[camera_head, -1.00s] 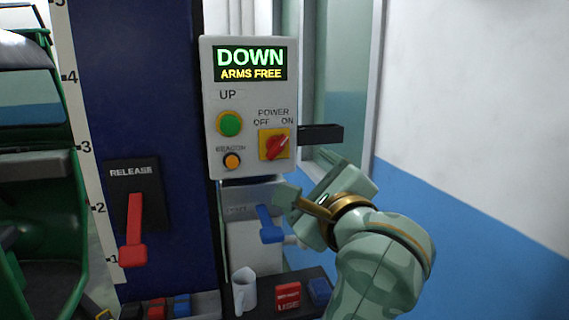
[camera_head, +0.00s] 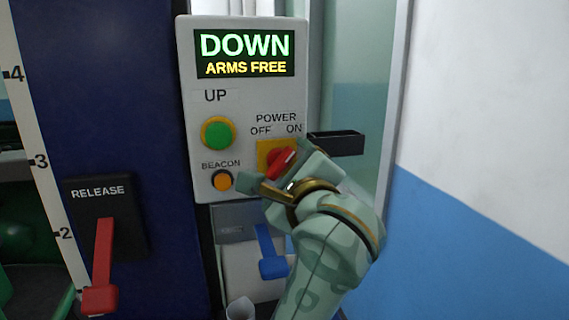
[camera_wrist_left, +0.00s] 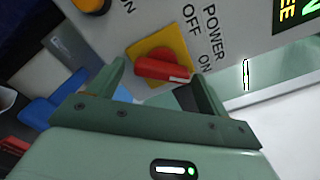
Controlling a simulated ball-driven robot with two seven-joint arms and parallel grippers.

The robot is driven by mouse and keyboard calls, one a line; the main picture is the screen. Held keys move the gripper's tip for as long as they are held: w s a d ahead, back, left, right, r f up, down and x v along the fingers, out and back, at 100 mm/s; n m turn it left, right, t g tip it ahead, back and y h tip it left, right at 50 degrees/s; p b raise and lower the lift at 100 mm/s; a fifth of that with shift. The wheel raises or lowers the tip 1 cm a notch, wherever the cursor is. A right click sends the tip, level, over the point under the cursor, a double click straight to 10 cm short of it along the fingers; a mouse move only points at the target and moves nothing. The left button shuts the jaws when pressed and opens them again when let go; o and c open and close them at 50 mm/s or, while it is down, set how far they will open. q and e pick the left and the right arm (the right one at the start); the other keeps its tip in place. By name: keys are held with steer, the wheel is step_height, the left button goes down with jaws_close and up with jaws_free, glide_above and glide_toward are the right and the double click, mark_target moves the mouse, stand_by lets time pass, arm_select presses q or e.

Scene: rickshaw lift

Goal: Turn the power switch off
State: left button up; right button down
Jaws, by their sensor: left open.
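The power switch is a red rotary knob (camera_head: 279,162) on a yellow plate (camera_head: 263,152). It slants toward the ON label, away from OFF. My left gripper (camera_head: 281,170) is open and empty just in front of it. In the left wrist view, the gripper's two fingers (camera_wrist_left: 161,80) stand apart on either side of the knob (camera_wrist_left: 162,69), whose white mark is at the ON end. I cannot tell whether a finger touches it. My right gripper is not in view.
The grey control panel (camera_head: 207,68) shows DOWN, ARMS FREE. A green button (camera_head: 217,134) and an orange beacon button (camera_head: 222,181) sit left of the switch. A black bracket (camera_head: 338,143) juts out at right. A blue lever (camera_head: 269,251) and red release lever (camera_head: 102,265) are lower.

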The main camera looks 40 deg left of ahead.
arm_select(q)
steer(key=shift+s, duration=0.1)
steer(key=shift+c, duration=1.2)
steer(key=c, duration=0.8)
steer(key=shift+o, duration=0.3)
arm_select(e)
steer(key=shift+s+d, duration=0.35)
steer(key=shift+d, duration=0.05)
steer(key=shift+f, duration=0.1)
arm_select(q)
steer(key=shift+r+n+b, duration=0.2)
steer(key=shift+n+b, duration=3.3)
steer(key=shift+n, duration=0.5)
steer(key=shift+r+n+b, duration=0.15)
steer(key=shift+n+b, duration=3.3)
steer(key=shift+n, duration=0.55)
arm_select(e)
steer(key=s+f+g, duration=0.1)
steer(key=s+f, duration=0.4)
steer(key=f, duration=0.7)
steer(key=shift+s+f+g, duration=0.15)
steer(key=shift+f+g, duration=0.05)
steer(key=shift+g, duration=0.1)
